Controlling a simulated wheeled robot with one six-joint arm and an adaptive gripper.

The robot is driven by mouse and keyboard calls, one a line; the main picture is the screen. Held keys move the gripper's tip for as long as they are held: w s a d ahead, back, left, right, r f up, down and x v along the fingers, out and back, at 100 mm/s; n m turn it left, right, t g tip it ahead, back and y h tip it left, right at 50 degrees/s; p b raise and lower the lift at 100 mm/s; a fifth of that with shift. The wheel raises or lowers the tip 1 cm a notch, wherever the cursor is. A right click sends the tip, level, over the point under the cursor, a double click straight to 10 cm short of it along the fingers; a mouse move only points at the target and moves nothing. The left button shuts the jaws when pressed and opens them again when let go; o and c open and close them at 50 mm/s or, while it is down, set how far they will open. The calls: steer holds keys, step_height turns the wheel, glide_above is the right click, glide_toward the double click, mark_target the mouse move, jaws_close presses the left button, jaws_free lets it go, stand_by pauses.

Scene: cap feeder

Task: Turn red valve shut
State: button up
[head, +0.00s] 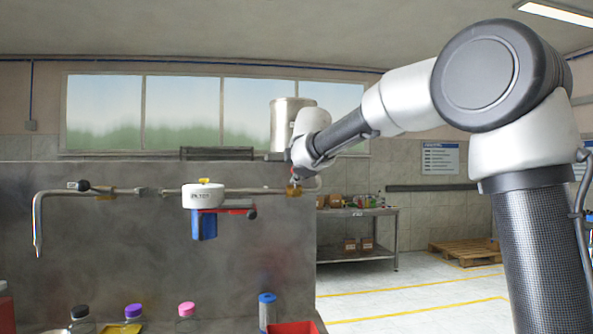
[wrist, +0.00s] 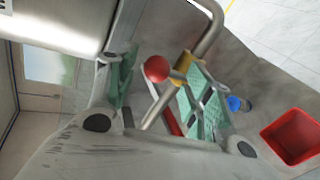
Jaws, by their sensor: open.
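The red ball knob (wrist: 157,69) of the valve shows in the wrist view, beside a brass valve body (wrist: 183,64) on a grey pipe. My gripper (wrist: 165,92) is open, with its green-padded fingers on either side of the knob. The knob lies between the fingers; I cannot tell whether either pad touches it. In the head view, the brass valve (head: 294,190) is at the right end of the pipe run, just below my gripper (head: 297,174). My wrist hides most of the knob and fingers there.
A white filter (head: 203,195) with a blue bowl (head: 204,227) and a red bar (head: 235,210) hangs left of the valve. A black-knobbed valve (head: 84,186) is further left. Capped bottles and a red bin (head: 292,327) stand below. A steel tank (head: 285,122) stands behind.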

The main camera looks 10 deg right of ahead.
steer(key=v, duration=1.1)
steer(key=s+d+f+m+g+h, duration=0.1)
steer(key=s+d+f+m+g, duration=0.2)
steer(key=s+d+f+m, duration=0.55)
steer(key=s+d+f+m+g+h, duration=0.1)
steer(key=s+d+f+m+g, duration=0.3)
steer(key=f, duration=0.7)
steer(key=s+d+f+m, duration=0.2)
steer(key=s+f, duration=0.1)
steer(key=s, duration=0.5)
steer(key=s+d+f+m+g+y, duration=0.1)
steer(key=s+d+f+m, duration=0.2)
steer(key=s, duration=0.5)
steer(key=s+d+f+m+g+y, duration=0.1)
steer(key=s+d+f+m, duration=0.1)
steer(key=s, duration=0.6)
steer(key=shift+d+f+m, duration=0.35)
steer(key=shift+d+f, duration=0.2)
steer(key=shift+f, duration=0.65)
